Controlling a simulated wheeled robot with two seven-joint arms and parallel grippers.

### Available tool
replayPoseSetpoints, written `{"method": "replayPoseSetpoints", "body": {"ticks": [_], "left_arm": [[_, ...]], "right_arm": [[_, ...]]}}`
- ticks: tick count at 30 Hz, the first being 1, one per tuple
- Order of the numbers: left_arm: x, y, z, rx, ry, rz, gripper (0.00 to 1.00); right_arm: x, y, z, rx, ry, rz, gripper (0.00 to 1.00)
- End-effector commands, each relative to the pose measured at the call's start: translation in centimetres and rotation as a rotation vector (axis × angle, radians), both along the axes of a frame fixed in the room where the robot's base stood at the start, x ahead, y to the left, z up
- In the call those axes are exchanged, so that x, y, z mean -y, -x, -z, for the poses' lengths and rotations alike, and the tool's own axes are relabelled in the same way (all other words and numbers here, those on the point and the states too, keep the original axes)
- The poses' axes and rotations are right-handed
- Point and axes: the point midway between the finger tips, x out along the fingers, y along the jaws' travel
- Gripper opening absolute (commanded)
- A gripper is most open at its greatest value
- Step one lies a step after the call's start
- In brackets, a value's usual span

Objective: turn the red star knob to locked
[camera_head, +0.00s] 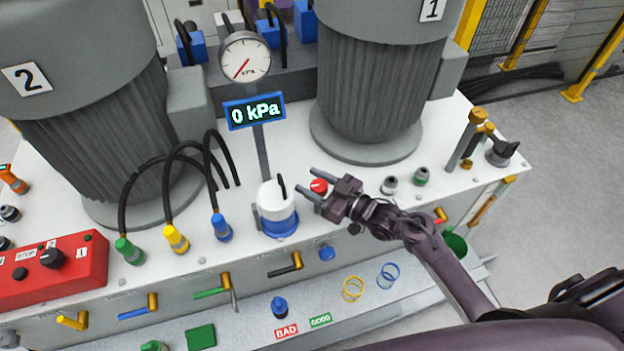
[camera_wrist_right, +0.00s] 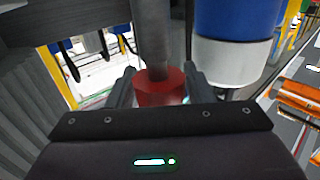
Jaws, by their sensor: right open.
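The red star knob (camera_head: 319,186) is a small red piece on the white bench top, right of the white and blue canister. My right gripper (camera_head: 306,184) is open, with its two fingers on either side of the knob. In the right wrist view the red knob (camera_wrist_right: 160,88) shows between the two fingers (camera_wrist_right: 160,90), partly hidden below by the gripper body. I cannot tell whether the fingers touch it. Any mark for locked is not readable. My left gripper is not in view.
The canister (camera_head: 277,208) stands close left of my right gripper; the gauge post (camera_head: 262,155) is behind. A motor (camera_head: 365,100) rises behind the knob. Small grey (camera_head: 389,185) and green (camera_head: 421,176) fittings sit to the right. Hose plugs (camera_head: 176,239) stand farther left.

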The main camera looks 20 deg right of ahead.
Motion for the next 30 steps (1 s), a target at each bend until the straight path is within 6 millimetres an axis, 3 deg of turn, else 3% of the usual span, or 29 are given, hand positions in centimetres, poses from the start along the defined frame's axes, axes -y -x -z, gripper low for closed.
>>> {"method": "replayPoseSetpoints", "body": {"ticks": [9,16,25,30], "left_arm": [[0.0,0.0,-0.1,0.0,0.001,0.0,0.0],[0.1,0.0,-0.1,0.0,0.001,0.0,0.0],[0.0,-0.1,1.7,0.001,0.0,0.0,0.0],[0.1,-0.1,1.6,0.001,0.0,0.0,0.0]], "right_arm": [[-0.2,-0.2,0.0,0.0,0.0,-0.001,0.45],[-0.2,-0.2,0.0,0.0,0.0,-0.001,0.15],[-0.3,-0.2,0.3,0.004,0.004,-0.106,0.15],[-0.4,-0.1,0.0,0.0,-0.002,-0.134,0.15]]}}
